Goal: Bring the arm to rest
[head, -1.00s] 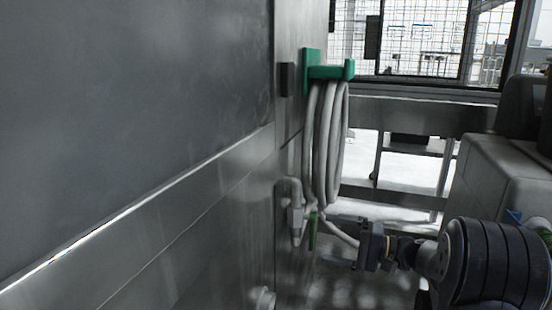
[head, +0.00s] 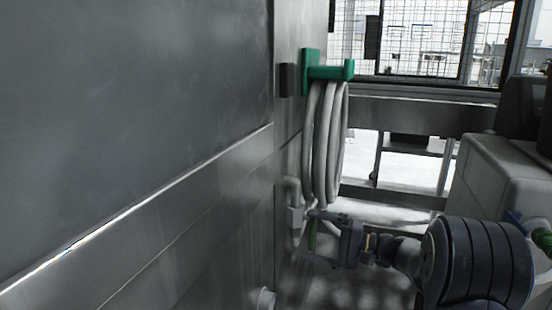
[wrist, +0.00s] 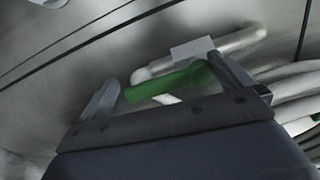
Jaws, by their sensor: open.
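My gripper (head: 312,236) is open, at the low end of the steel wall beside the hose. Its two fingers (wrist: 170,88) stand to either side of a green lever (wrist: 168,83) in the wrist view. The green lever (head: 311,237) also shows between the fingers in the head view. Nothing is clamped, and I cannot tell whether a finger touches the lever. A pale pipe fitting (head: 294,215) is on the wall just behind the lever. My forearm comes in from the lower right.
A pale hose (head: 328,145) hangs coiled from a green bracket (head: 328,71) above my gripper. The steel wall (head: 200,215) fills the left. A pale cabinet (head: 500,175) stands at the right. Open floor (head: 400,185) shows behind the hose.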

